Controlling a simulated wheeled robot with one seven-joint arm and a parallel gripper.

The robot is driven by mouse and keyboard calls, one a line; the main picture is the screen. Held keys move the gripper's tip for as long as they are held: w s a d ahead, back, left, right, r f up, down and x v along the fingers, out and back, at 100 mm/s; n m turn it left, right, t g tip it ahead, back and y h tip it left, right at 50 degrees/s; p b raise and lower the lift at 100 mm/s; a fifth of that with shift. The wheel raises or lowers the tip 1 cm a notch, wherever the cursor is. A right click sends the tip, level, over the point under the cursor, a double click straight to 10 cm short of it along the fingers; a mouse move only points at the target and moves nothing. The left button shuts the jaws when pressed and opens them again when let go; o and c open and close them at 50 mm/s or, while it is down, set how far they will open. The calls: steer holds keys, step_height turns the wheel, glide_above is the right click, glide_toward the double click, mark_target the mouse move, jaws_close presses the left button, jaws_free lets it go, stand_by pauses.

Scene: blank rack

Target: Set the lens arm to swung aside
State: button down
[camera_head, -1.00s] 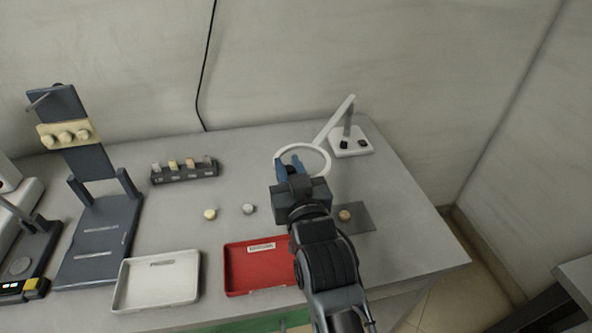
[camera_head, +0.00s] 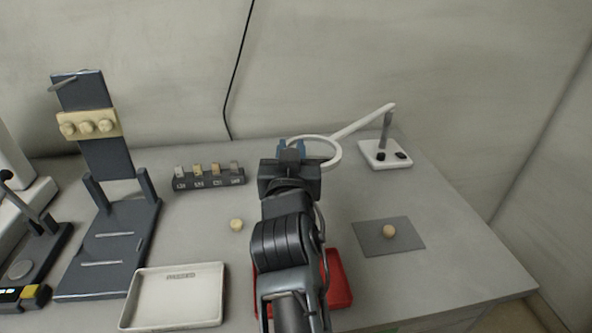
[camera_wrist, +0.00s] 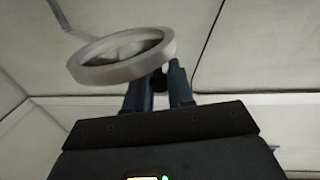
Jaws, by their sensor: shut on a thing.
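The lens arm (camera_head: 363,121) is a white bar running left and down from the post (camera_head: 386,130) of a white base (camera_head: 372,158) at the back right of the table. Its white lens ring (camera_head: 338,151) hangs over the table's back middle, left of the grey mat. My gripper (camera_head: 291,147) is at the ring's left side, with blue fingers. In the wrist view the ring (camera_wrist: 95,72) lies across the fingers (camera_wrist: 160,84), which are shut on a small dark part at its edge. That grip is partly hidden by the ring.
A round tan piece lies on the grey mat (camera_head: 407,240). A red tray (camera_head: 340,285) is partly behind my arm.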

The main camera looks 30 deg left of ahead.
steer(key=w+a+m+t+h+b, duration=0.1)
steer(key=a+b, duration=0.5)
steer(key=b, duration=0.8)
steer(key=w+m+h, duration=0.1)
steer(key=w+h, duration=0.1)
steer(key=shift+f+m+t+h, duration=0.25)
steer(key=shift+m+t+h, duration=0.05)
steer(key=shift+h, duration=0.1)
steer(key=shift+s+a, duration=0.1)
steer(key=c, duration=1.2)
jaws_free()
steer(key=shift+c, duration=0.2)
steer(key=shift+o, duration=1)
steer(key=shift+a+r, duration=0.1)
steer(key=shift+r, duration=0.1)
steer(key=shift+s, duration=0.1)
steer(key=v, duration=0.7)
steer(key=shift+s+p, duration=0.35)
steer(key=shift+p, duration=0.05)
